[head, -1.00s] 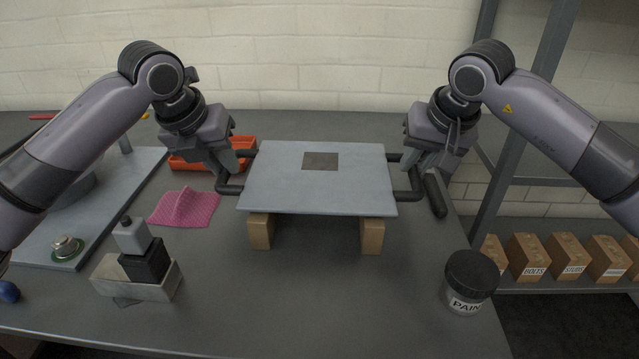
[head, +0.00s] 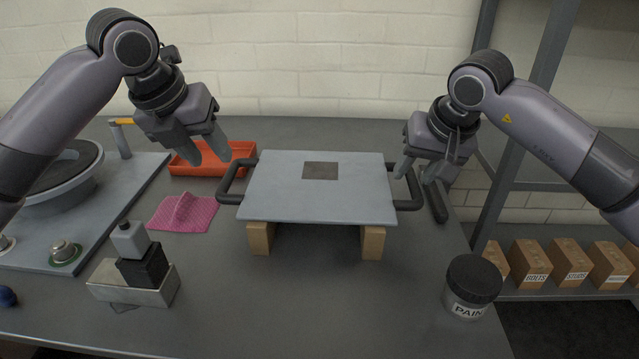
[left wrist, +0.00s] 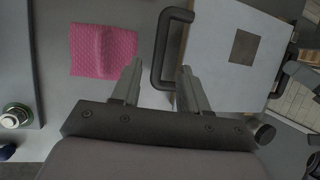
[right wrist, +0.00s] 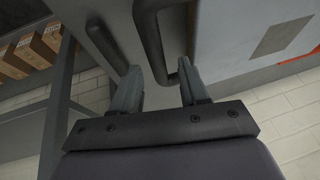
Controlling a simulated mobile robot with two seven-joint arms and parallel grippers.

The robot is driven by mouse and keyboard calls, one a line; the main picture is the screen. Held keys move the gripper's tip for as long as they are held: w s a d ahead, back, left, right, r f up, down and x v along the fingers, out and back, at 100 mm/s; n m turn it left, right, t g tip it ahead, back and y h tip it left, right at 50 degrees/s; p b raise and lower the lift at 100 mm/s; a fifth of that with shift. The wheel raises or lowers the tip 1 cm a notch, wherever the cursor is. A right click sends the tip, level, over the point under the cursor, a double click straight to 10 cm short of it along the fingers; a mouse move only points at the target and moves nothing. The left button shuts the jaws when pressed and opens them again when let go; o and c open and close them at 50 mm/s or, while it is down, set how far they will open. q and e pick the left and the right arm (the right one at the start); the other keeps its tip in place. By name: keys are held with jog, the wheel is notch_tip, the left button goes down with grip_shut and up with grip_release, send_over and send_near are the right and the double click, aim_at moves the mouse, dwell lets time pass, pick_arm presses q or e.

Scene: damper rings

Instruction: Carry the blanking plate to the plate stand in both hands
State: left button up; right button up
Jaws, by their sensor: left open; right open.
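The blanking plate (head: 270,195) is a pale grey-blue board with a dark square and a black handle on each side. It lies level on two wooden blocks (head: 372,243), which may be the plate stand. My left gripper (head: 207,160) is open and empty, raised above and left of the left handle (head: 232,184). In the left wrist view that handle (left wrist: 161,50) appears between the spread fingers. My right gripper (head: 414,176) is open, close to the right handle (head: 415,196). In the right wrist view that handle (right wrist: 150,45) appears between the fingertips; contact is unclear.
An orange tray (head: 240,152) and a pink cloth (head: 183,213) lie left of the plate. A dark rod (head: 436,205) lies right of the plate. The front middle is clear.

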jog(key=shift+s+r, duration=0.1)
jog(key=shift+r, duration=0.25)
pick_arm(q)
jog(key=v, duration=0.6)
jog(key=shift+r, duration=0.2)
pick_arm(e)
jog(key=v, duration=1.1)
pick_arm(q)
jog(key=shift+s, duration=0.2)
pick_arm(e)
jog(key=shift+s, duration=0.2)
